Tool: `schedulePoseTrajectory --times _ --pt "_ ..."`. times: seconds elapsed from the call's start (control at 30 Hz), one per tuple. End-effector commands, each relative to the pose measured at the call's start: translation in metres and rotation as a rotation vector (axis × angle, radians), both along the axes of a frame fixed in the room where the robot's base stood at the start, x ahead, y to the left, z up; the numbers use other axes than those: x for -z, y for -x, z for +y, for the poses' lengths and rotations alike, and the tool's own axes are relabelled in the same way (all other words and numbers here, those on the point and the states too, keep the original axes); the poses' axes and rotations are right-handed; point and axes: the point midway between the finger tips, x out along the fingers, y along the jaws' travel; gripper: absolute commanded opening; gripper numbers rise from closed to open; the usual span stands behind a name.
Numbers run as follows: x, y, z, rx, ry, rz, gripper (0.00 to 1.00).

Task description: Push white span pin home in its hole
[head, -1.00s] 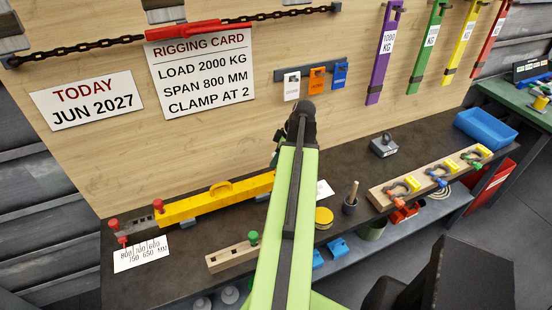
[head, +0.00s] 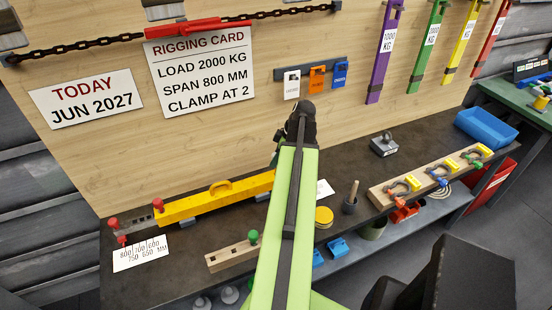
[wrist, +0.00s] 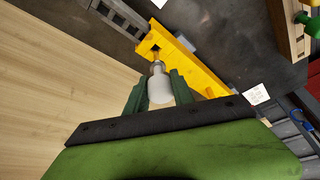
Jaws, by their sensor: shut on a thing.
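The white span pin (wrist: 160,90) is in the wrist view, between the two green fingers of my gripper (wrist: 159,88). My gripper is shut on it. The pin's narrow metal tip points at the end of the yellow beam (wrist: 183,62), close to a dark opening there. I cannot tell how far the tip is in. In the head view the yellow beam (head: 215,201) lies along the back of the bench, and its right end, the pin and my fingertips are hidden behind my green arm.
A wooden block (head: 232,256) with a green-knobbed pin (head: 253,237) lies in front. A grey weight (head: 383,146) and a shackle board (head: 425,180) are to the right.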

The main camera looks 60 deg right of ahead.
Motion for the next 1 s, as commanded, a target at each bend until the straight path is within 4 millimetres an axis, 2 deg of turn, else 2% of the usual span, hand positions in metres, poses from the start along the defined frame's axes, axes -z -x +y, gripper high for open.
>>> schedulePoseTrajectory --times 1.0 --pt "0.027 0.0 0.0 0.0 0.0 0.0 0.0"
